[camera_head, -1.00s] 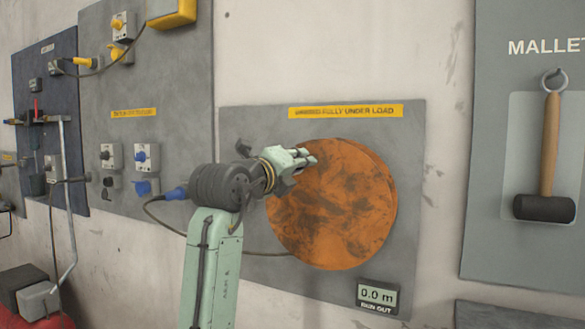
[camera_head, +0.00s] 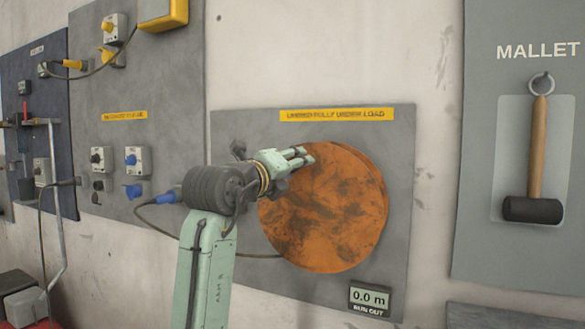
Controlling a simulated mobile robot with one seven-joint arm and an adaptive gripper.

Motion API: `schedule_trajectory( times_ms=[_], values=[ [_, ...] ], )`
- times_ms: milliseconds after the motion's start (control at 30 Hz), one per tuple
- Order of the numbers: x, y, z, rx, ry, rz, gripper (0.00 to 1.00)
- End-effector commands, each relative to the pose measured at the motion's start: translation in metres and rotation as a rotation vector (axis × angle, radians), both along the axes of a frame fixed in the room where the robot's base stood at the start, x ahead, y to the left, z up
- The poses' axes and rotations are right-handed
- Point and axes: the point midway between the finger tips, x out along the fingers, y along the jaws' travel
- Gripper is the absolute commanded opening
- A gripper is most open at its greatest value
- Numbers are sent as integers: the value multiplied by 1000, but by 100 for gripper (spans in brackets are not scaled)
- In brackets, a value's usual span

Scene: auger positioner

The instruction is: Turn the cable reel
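The cable reel (camera_head: 325,215) is a large rusty orange disc on a grey wall panel (camera_head: 398,130). A yellow label above it reads "fully under load", its first word hard to read. A small display (camera_head: 370,298) below right shows 0.0 m run out. My gripper (camera_head: 305,155) is at the upper left edge of the reel, its pale green fingers pointing right and overlapping the rim in the picture. I cannot tell whether the fingers touch the reel or how far apart they are. My wrist and arm hide part of the panel left of the reel.
A blue plug (camera_head: 168,196) with a dark cable is left of my wrist, its cable passing behind my arm towards the reel. Sockets (camera_head: 137,160) sit on the panel further left. A mallet (camera_head: 535,170) hangs on the right panel. The wall between the panels is bare.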

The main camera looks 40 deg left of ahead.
Motion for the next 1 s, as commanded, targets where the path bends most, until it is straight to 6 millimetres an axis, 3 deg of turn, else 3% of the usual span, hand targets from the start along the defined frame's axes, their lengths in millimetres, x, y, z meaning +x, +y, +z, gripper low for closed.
schedule_trajectory(
  times_ms=[367,800,1000],
  values=[
    [-9,0,0,-1,-1,2,43],
    [-92,-17,-3,1,-1,3,43],
    [-114,-22,-3,0,-1,1,43]
  ],
)
